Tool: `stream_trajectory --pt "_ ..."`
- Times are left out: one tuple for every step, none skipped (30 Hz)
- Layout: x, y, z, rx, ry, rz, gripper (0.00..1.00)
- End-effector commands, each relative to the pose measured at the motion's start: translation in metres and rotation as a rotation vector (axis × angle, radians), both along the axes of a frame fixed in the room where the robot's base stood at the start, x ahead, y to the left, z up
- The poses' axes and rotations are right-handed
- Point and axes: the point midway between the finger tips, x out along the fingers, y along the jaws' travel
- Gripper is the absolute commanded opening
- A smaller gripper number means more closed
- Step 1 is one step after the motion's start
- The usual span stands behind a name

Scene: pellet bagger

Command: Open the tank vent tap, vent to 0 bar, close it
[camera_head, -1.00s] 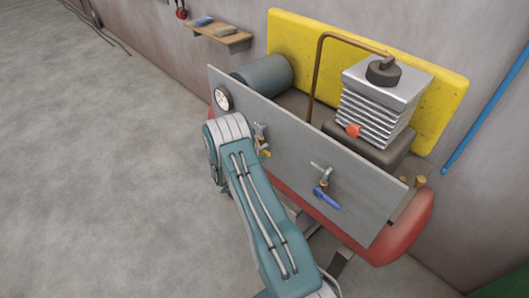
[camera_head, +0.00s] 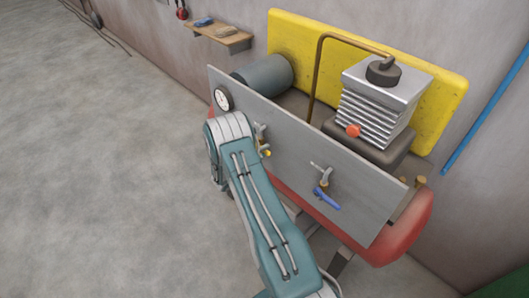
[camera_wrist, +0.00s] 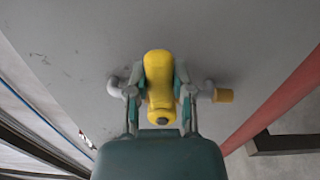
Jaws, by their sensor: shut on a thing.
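The yellow tap handle (camera_wrist: 158,68) is between the two fingers of my gripper (camera_wrist: 160,92) in the wrist view, and the fingers are shut on it. The handle stands upright in that view, across the line of the grey pipe fitting and its brass end (camera_wrist: 223,95). In the head view, my arm hides most of this tap; a bit of yellow (camera_head: 265,153) shows beside the arm. The round white pressure gauge (camera_head: 222,99) is on the left end of the grey panel (camera_head: 290,145). Its reading is too small to tell.
A second tap with a blue lever (camera_head: 327,200) is farther right on the panel. Behind the panel are a grey cylinder (camera_head: 264,75), a finned compressor block (camera_head: 372,115) and a copper pipe (camera_head: 315,80). The red tank (camera_head: 400,235) lies below. Open floor is left.

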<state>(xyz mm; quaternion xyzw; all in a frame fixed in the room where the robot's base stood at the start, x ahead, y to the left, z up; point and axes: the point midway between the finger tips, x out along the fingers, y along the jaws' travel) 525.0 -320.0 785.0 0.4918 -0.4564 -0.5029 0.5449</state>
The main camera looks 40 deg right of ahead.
Motion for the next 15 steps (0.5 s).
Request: stream_trajectory --pt "0.0 0.0 0.0 0.003 0.033 0.001 0.0" --pt "0.0 0.0 0.001 0.001 0.053 0.001 0.0" --pt "0.0 0.0 0.002 -0.001 0.082 0.001 0.0" --pt "0.0 0.0 0.003 -0.003 0.106 0.001 0.0" --pt "0.001 0.0 0.005 -0.005 0.129 0.002 0.0" --pt "0.001 0.001 0.006 -0.007 0.162 0.002 0.0" --pt "0.001 0.001 0.007 -0.009 0.186 0.002 0.0" --pt "0.002 0.001 0.008 -0.011 0.209 0.002 0.0" --pt "0.002 0.001 0.009 -0.013 0.241 0.002 0.0" --pt "0.003 0.001 0.01 -0.015 0.264 0.002 0.0" --pt "0.003 0.001 0.012 -0.017 0.287 0.003 0.0" --pt "0.004 0.001 0.013 -0.019 0.315 0.003 0.0" --pt "0.004 0.001 0.014 -0.021 0.337 0.003 0.0" --pt "0.005 0.001 0.015 -0.022 0.358 0.003 0.0" --pt "0.005 0.001 0.016 -0.025 0.384 0.002 0.0"
